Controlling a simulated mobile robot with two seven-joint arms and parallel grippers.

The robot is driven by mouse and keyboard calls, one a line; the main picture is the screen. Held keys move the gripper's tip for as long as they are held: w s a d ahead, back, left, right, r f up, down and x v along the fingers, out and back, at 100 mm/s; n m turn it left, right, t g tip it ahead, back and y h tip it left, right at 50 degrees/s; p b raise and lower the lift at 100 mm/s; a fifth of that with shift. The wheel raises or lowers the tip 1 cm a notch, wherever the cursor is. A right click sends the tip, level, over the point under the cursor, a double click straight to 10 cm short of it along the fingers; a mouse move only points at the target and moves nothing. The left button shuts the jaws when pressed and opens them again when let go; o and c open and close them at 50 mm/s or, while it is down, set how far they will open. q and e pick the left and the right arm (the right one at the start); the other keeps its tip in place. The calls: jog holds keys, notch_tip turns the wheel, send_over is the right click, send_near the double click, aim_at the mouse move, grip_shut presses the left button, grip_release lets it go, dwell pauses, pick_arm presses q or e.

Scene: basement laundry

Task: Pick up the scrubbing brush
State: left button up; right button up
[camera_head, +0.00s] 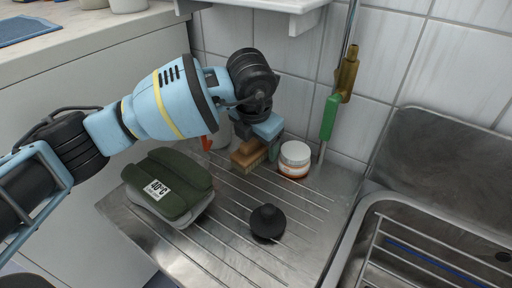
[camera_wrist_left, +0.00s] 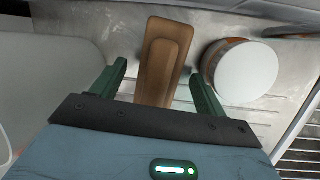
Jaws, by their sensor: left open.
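The scrubbing brush (camera_head: 248,155) has a brown wooden back and lighter bristles. It lies on the metal draining board near the tiled wall, partly hidden by my left gripper in the head view. My left gripper (camera_head: 262,130) is above it, pointing down. In the left wrist view the brush's wooden back (camera_wrist_left: 163,62) shows between the two green fingers of the gripper (camera_wrist_left: 157,88). The fingers are apart, one on each side of the brush, with a gap to each. I cannot tell how far the fingertips are above the board. My right gripper is not in view.
A white-lidded jar (camera_head: 295,158) stands close to the right of the brush. A sink (camera_head: 440,225) is at right.

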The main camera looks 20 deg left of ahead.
aim_at(256, 141)
pick_arm(q)
jog(key=c, duration=1.1)
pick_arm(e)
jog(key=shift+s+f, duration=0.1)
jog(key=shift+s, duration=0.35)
